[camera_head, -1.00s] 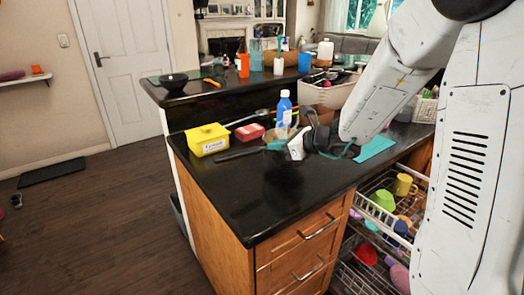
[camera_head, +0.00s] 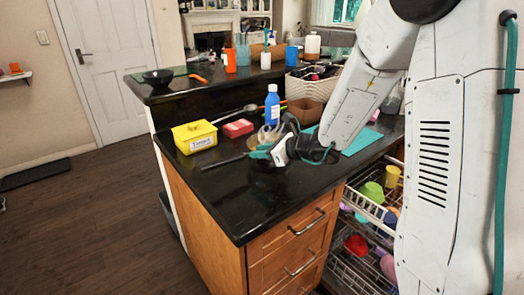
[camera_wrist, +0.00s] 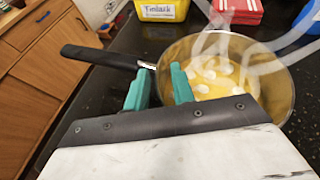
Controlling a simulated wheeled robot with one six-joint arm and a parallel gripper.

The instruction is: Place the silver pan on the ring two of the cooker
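The silver pan (camera_wrist: 284,100) sits on the black counter, with a long black handle (camera_wrist: 95,56) pointing left in the wrist view. It holds yellow food with white pieces, and whitish wisps rise over it. In the head view its handle (camera_head: 225,161) shows, but my arm partly hides the body. My gripper (camera_wrist: 160,84) has two teal fingers standing apart, at the spot where the handle meets the pan. It also shows in the head view (camera_head: 261,152). I cannot tell whether a finger touches the handle. The cooker and ring two are not in view.
A yellow labelled tub (camera_head: 194,137), a red box (camera_head: 238,128) and a blue bottle (camera_head: 272,105) stand close behind the pan. A teal cloth (camera_head: 358,142) lies to the right. An open dish rack (camera_head: 372,210) is below. The counter's front left (camera_head: 230,205) is clear.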

